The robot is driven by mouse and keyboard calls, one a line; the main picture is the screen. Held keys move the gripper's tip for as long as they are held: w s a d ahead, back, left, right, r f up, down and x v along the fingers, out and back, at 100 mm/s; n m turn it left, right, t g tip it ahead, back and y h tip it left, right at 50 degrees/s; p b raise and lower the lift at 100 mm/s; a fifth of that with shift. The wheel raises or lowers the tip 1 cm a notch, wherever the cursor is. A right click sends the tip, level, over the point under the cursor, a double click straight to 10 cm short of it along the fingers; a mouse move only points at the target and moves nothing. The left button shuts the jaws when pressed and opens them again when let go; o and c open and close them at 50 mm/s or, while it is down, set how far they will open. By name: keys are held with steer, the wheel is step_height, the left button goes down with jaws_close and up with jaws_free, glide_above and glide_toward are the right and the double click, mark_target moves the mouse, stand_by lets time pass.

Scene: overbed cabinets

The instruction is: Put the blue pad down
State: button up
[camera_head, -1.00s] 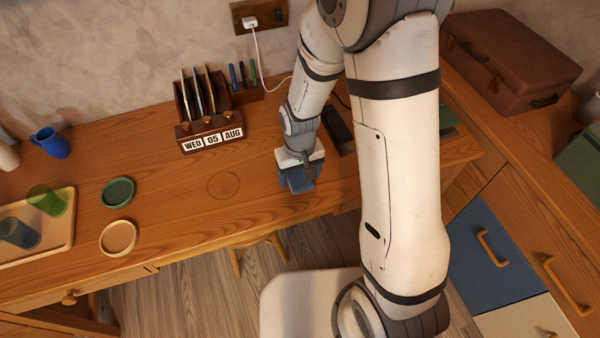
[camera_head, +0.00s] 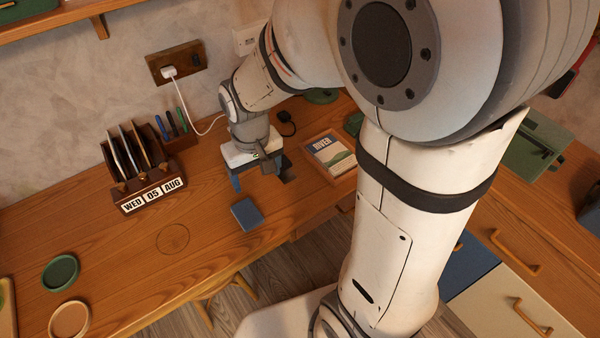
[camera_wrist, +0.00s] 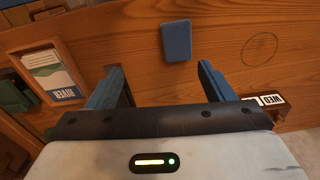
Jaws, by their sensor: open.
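The blue pad (camera_head: 246,214) lies flat on the wooden desk (camera_head: 205,210), near its front edge and right of a faint ring mark. It also shows in the wrist view (camera_wrist: 176,40), ahead of my gripper and apart from it. My gripper (camera_head: 258,178) is open and empty, behind the pad in the head view. Its two blue fingers (camera_wrist: 160,90) are spread wide in the wrist view, with bare wood between them.
A wooden organizer with a WED 05 AUG calendar (camera_head: 152,198) stands left of my gripper. A book marked RIVER (camera_head: 330,155) lies to the right. A green coaster (camera_head: 61,272) and a tan coaster (camera_head: 69,319) are at left. A white cable (camera_head: 205,120) runs behind.

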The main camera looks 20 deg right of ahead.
steer(key=s+d+r+m+t, duration=0.1)
steer(key=s+d+r+m, duration=0.1)
steer(key=s+d+r, duration=0.5)
steer(key=s+d, duration=0.1)
steer(key=s, duration=0.1)
steer(key=shift+s+d+r+t, duration=0.25)
steer(key=shift+s+r+t, duration=0.15)
steer(key=shift+r+p, duration=0.45)
steer(key=shift+r, duration=0.05)
steer(key=shift+c, duration=0.3)
